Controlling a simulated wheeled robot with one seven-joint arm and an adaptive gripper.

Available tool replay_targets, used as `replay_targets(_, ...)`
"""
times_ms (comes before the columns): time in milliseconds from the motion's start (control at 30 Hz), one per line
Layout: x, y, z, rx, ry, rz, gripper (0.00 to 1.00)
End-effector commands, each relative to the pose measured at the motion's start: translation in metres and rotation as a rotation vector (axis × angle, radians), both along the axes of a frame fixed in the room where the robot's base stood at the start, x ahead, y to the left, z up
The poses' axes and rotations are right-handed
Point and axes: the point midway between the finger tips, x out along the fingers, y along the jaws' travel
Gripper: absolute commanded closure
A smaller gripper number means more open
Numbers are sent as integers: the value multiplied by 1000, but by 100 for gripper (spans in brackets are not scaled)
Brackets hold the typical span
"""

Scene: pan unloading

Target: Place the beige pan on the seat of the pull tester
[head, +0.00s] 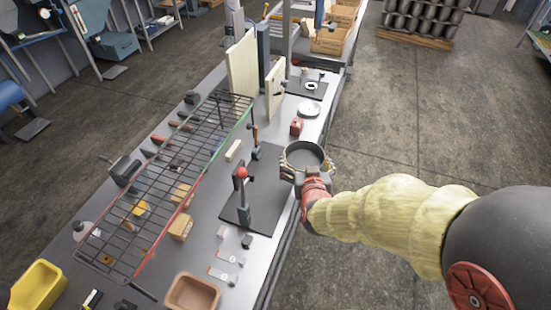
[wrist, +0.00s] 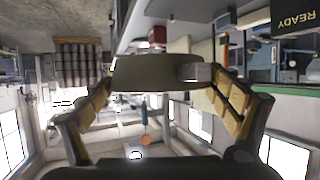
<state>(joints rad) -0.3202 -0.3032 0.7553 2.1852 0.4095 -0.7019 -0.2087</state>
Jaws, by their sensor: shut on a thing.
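The beige pan (head: 303,147), round with a dark inside, is held in my gripper (head: 305,164) at the right edge of the bench. In the wrist view the pan (wrist: 150,75) shows its dull beige side, between the two yellow-padded fingers of my gripper (wrist: 160,86). A small pale block shows at its side there. What looks like the pull tester (head: 243,205) is a dark base plate with an upright and a red knob, left of the pan. I cannot make out its seat clearly. The pan is apart from the upright.
A black wire rack (head: 150,190) covers much of the bench's left side. A tan bin (head: 192,293) and a yellow bin (head: 38,287) are at the front. Open floor lies right.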

Motion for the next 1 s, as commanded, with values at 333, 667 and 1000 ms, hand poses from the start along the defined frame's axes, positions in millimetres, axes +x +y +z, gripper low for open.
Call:
replay_targets(333,33,33,-13,-1,1,8,44)
replay_targets(667,84,71,-56,-1,2,7,44)
replay_targets(1000,107,86,-84,-1,-2,6,44)
